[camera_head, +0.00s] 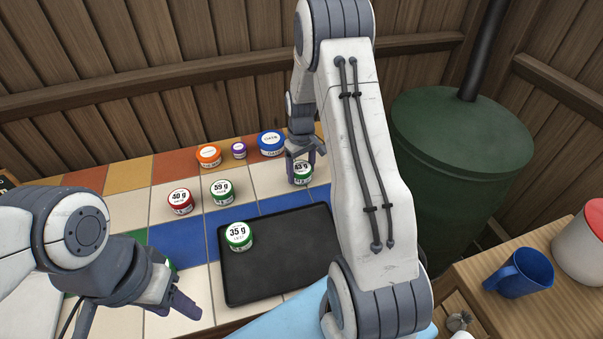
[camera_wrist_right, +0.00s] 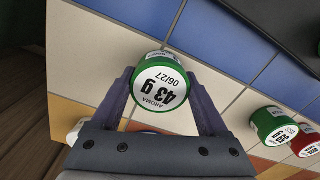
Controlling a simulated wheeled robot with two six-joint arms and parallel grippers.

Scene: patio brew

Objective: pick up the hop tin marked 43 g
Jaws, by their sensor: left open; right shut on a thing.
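The green hop tin marked 43 g (camera_wrist_right: 160,84) sits between the two fingers of my right gripper (camera_wrist_right: 166,100), which is shut on it. Its white lid label faces the wrist camera. In the head view the same tin (camera_head: 302,173) is at the back right of the tiled counter, partly covered by my right gripper (camera_head: 300,160). I cannot tell whether it touches the tiles. My left gripper (camera_head: 181,297) is open and empty at the front left, above the counter.
A dark tray (camera_head: 285,270) holds a green 35 g tin (camera_head: 239,236). A green 59 g tin (camera_head: 222,192) and a red tin (camera_head: 180,202) stand left of my right gripper. Orange (camera_head: 208,156), purple (camera_head: 239,150) and blue (camera_head: 271,143) tins stand behind.

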